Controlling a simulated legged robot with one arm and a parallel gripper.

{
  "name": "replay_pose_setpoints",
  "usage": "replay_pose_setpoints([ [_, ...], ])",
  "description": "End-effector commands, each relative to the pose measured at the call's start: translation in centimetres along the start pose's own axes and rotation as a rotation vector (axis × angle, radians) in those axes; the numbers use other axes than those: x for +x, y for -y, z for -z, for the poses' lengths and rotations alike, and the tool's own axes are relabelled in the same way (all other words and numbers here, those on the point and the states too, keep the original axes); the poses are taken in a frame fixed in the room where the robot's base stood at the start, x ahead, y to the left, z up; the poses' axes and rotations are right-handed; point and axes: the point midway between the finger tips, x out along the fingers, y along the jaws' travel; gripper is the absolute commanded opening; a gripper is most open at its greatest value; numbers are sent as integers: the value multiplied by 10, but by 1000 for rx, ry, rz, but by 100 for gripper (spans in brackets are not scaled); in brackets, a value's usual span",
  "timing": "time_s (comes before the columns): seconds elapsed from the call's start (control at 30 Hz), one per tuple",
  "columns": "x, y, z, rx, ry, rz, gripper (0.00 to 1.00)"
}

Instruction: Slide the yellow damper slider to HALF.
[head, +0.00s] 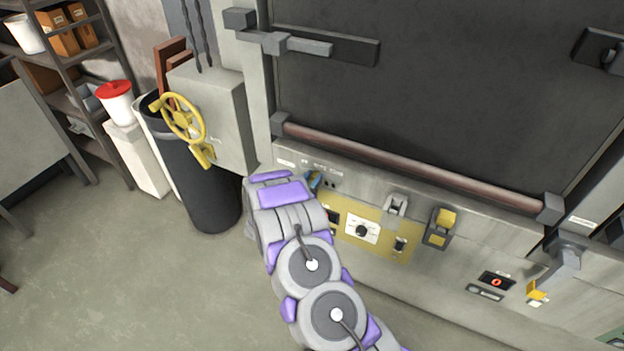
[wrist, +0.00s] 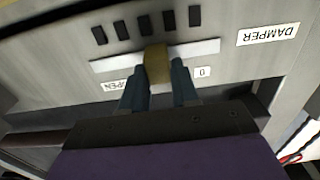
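The yellow damper slider (wrist: 157,62) sits near the middle of a pale slot bar (wrist: 205,48) in the wrist view. A DAMPER label (wrist: 268,34) shows upside down at right. A partly hidden label ending in PEN (wrist: 115,86) and a small "0" label (wrist: 202,72) lie along the bar. My gripper (wrist: 159,78) has its two blue fingers on either side of the slider, and the slider fills the gap between them. In the head view my gripper (head: 315,182) is at the panel's left part, where my arm hides most of the slider area.
The furnace door (head: 450,80) with its red-brown bar (head: 400,160) is above the panel. A dial (head: 361,230), switches and a yellow lever (head: 537,291) are to the right. A yellow handwheel (head: 183,118) and black bin (head: 205,195) stand left. Open floor lies at lower left.

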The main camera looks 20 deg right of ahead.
Motion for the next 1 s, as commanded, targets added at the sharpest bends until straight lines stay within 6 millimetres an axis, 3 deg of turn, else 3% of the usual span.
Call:
replay_pose_setpoints([
  [0.23, 0, 0, 0, 0, 0, 0, 0],
  [1.0, 1, -8, 0, 2, 0, -1, 0],
])
